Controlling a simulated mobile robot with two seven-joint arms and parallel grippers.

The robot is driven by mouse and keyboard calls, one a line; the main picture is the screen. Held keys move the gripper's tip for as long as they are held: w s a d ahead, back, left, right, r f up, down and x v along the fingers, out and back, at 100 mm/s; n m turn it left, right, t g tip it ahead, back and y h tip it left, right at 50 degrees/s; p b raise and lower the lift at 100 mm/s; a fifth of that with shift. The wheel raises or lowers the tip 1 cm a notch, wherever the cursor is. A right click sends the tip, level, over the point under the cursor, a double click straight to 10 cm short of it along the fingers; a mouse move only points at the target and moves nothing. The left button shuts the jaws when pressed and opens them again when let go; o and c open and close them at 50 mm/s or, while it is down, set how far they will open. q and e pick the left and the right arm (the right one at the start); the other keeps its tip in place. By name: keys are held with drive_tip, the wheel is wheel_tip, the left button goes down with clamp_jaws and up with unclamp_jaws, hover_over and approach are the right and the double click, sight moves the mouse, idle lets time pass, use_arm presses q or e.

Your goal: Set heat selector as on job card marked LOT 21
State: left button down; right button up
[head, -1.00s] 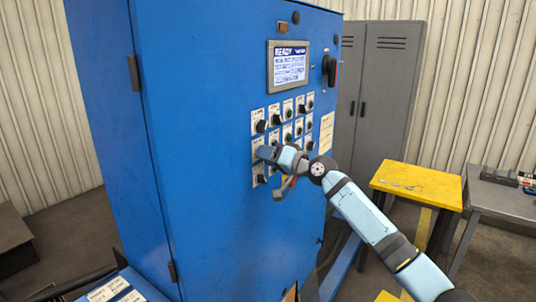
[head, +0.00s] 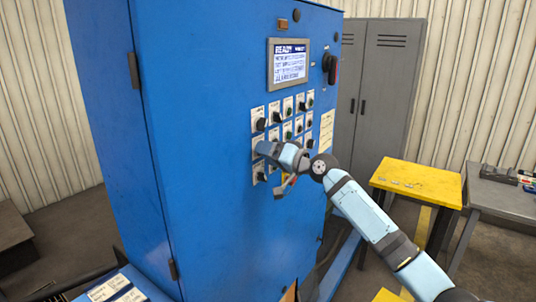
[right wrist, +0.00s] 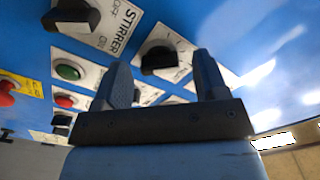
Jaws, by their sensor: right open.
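The blue control cabinet (head: 215,90) carries a panel of black rotary selectors and push buttons on white label plates. My left gripper is out of view.
A lit screen (head: 289,63) reads READY above the controls. In the right wrist view a STIRRER selector (right wrist: 72,15), a green button (right wrist: 68,72) and red buttons are close by. A yellow table (head: 420,180) and grey lockers (head: 375,85) stand to the right.

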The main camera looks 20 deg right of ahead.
drive_tip(key=b+v, duration=0.3)
drive_tip(key=v, duration=1)
drive_tip(key=shift+s+d, duration=0.2)
drive_tip(key=shift+b, duration=0.3)
drive_tip(key=s+a+f+h, duration=0.1)
drive_tip(key=s+a+f, duration=0.15)
drive_tip(key=f, duration=0.65)
drive_tip(key=s+a+f+n+g+h, duration=0.15)
drive_tip(key=s+f, duration=0.25)
drive_tip(key=f, duration=0.5)
drive_tip(key=s+a+f+m+t+h, duration=0.1)
drive_tip(key=s+a+f, duration=0.15)
drive_tip(key=f, duration=0.65)
drive_tip(key=s+a+f+n+g+h, duration=0.1)
drive_tip(key=s+a+f+n+h, duration=0.1)
drive_tip(key=s+f, duration=0.8)
drive_tip(key=s+a+f+n+g+h+p, duration=0.1)
drive_tip(key=s+a+f+n+h, duration=0.1)
drive_tip(key=s+f, duration=0.7)
drive_tip(key=s+a, duration=0.1)
drive_tip(key=s, duration=0.7)
drive_tip(key=shift+a+f+g, duration=0.25)
drive_tip(key=shift+f+g, duration=0.1)
